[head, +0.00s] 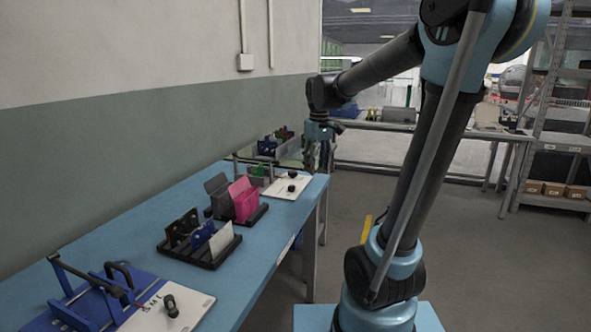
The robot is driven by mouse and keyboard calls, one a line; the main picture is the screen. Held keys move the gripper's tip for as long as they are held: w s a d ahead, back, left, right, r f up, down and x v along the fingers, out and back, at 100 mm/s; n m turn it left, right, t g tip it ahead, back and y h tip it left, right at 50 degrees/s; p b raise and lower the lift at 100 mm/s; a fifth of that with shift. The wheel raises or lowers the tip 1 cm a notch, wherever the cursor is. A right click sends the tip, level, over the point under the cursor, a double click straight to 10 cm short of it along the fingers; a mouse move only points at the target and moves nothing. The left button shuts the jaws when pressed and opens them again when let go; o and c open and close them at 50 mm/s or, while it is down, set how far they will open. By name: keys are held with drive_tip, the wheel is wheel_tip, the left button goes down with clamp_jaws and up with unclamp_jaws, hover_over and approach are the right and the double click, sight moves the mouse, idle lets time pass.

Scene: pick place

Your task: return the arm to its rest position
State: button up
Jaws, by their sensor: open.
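My arm is raised at the right of the head view, bent at the elbow. My gripper (318,152) hangs from the wrist, pointing down, near the far right corner of the blue table (135,233). Its jaws are small in the picture and dark against the background. They are open, and I see nothing held between them.
A wall (130,130) runs along the left. A metal shelf (563,130) stands far right. Floor between is open.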

drive_tip(key=s+d+f+m, duration=0.2)
drive_tip(key=s+d+f, duration=0.2)
drive_tip(key=s, duration=0.3)
drive_tip(key=s+d+f+m+t, duration=0.1)
drive_tip(key=s+d+f+m, duration=0.1)
drive_tip(key=s+d+f, duration=0.2)
drive_tip(key=s+d+f+m, duration=0.2)
drive_tip(key=s+d+f, duration=0.1)
drive_tip(key=s+f, duration=0.5)
drive_tip(key=s, duration=0.3)
drive_tip(key=shift+s+d+m+t, duration=0.3)
drive_tip(key=shift+s+d+m, duration=0.1)
